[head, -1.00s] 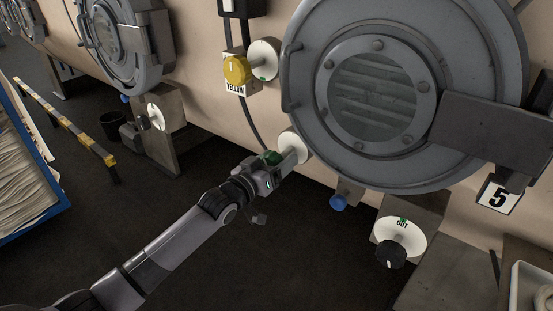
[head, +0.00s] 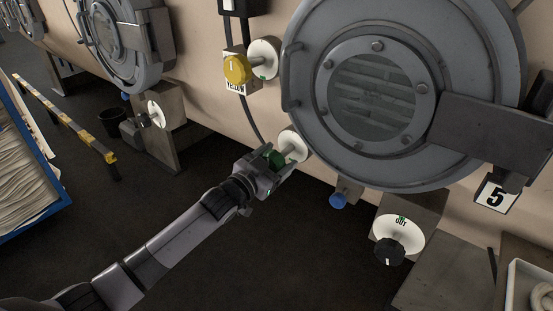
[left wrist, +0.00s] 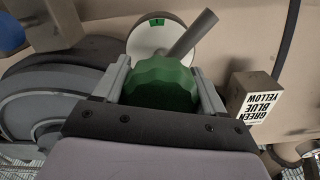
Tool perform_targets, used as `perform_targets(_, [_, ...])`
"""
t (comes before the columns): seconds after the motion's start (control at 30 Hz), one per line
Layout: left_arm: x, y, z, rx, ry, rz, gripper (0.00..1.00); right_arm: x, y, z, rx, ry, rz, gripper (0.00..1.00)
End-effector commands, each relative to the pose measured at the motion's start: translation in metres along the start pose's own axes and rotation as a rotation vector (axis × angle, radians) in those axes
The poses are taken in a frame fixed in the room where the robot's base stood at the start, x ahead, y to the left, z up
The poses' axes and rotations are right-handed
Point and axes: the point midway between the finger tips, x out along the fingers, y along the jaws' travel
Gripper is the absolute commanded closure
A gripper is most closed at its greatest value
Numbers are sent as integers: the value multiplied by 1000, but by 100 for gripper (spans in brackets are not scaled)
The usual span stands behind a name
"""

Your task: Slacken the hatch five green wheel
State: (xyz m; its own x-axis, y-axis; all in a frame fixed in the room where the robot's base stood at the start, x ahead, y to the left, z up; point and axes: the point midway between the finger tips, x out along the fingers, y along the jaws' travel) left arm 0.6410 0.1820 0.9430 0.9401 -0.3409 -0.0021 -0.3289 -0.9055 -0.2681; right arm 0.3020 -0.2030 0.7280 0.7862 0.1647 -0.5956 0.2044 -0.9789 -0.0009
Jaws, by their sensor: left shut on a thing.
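The green wheel (head: 276,159) of hatch five sits on a short shaft in front of a white round dial plate (head: 293,147), below and left of the large round hatch (head: 305,100). My left gripper (head: 272,165) is shut on the green wheel. In the left wrist view the green wheel (left wrist: 160,84) is between the two fingers, and the dial plate (left wrist: 150,36) behind it shows a green mark near its top. The wheel partly hides the plate. My right gripper is not in view.
A yellow knob (head: 236,69) is above the green wheel. A blue knob (head: 338,201) and a black knob (head: 390,251) are to the lower right. The floor below my left arm is clear.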

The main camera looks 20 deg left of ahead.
Motion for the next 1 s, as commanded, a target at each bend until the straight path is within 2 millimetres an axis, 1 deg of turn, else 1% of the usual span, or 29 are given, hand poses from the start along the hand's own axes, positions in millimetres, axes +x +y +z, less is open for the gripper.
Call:
perform_targets(0.03, [0, -2, -3, 10, 6, -2, 60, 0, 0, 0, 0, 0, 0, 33])
perform_targets(0.33, [0, -2, -3, 13, 7, -2, 60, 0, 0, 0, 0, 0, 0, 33])
perform_targets(0.37, [0, -2, -3, 13, 7, -2, 26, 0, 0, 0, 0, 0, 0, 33])
perform_targets(0.4, [0, -2, -3, 12, 7, -2, 13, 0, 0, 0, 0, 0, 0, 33])
perform_targets(0.43, [0, -2, -3, 12, 7, -2, 7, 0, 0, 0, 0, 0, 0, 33])
perform_targets(0.77, [-1, 0, -1, 7, 3, 0, 7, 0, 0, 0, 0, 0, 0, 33])
perform_targets(0.87, [-7, 0, 0, 6, 2, 0, 7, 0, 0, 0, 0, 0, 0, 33])
perform_targets(1.0, [-22, -1, 0, 7, 1, -1, 7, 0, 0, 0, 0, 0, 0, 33])
